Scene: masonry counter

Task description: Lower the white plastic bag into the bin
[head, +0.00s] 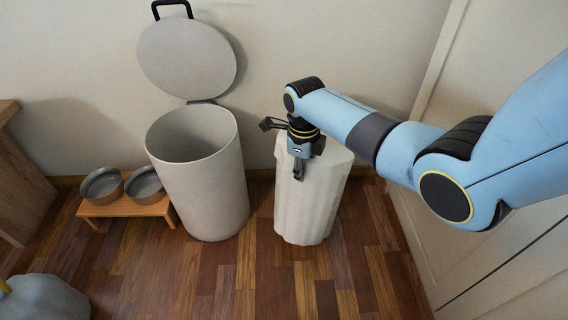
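The white plastic bag (312,205) is a tall, upright, ribbed white shape right of the bin. The bin (205,185) is a light grey cylinder with its round lid (186,60) raised at the back; its mouth is open and looks empty as far as I can see. My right gripper (299,170) points down at the top of the bag, its visible finger in front of the bag's upper part. Its other finger is hidden, so I cannot tell whether it grips the bag. Whether the bag's base touches the floor is unclear. My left gripper is out of view.
A low wooden stand with two grey bowls (146,186) is left of the bin. A wooden piece of furniture (22,190) is at the left edge. A grey rounded object (42,299) lies at the bottom left. The wall is close behind; the floor in front is clear.

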